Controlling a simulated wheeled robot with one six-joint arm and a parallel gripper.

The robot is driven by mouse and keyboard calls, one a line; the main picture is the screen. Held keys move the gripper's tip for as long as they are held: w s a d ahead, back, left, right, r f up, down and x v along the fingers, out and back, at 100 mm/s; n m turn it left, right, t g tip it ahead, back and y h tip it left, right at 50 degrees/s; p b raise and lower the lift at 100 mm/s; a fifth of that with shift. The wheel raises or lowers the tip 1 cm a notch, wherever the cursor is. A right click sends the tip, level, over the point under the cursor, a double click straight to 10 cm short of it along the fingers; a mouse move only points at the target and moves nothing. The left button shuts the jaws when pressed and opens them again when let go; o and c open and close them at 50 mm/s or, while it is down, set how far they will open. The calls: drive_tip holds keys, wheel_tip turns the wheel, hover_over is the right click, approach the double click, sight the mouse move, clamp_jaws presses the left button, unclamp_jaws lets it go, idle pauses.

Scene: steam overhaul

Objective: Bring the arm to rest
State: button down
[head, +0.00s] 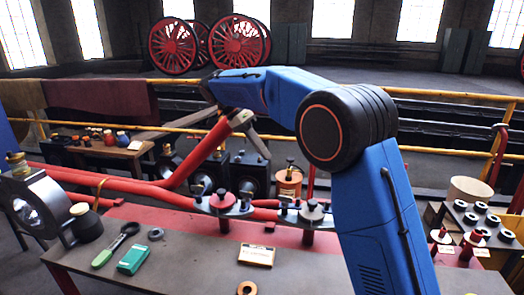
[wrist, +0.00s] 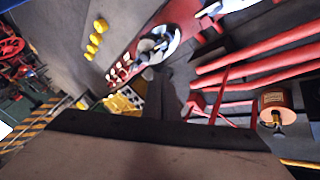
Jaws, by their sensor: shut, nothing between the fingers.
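My blue arm (head: 379,200) rises from the bottom right of the head view to a black elbow joint (head: 345,128). From there its blue forearm (head: 285,92) reaches left above the workbench, and its wrist end is near the standing red pipe. In the wrist view my gripper (wrist: 157,82) shows as a dark narrow shape above a broad dark bar. It is shut and empty. Its fingers are hard to make out in the head view.
The workbench (head: 190,268) carries red pipes with flanges (head: 222,202), a green box (head: 133,259), a label card (head: 256,255) and a round gauge-like part (head: 38,207). An orange canister (head: 289,183) stands behind. Yellow rails (head: 450,96) and red wheels (head: 240,42) are farther back.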

drive_tip(key=shift+a+r, duration=0.2)
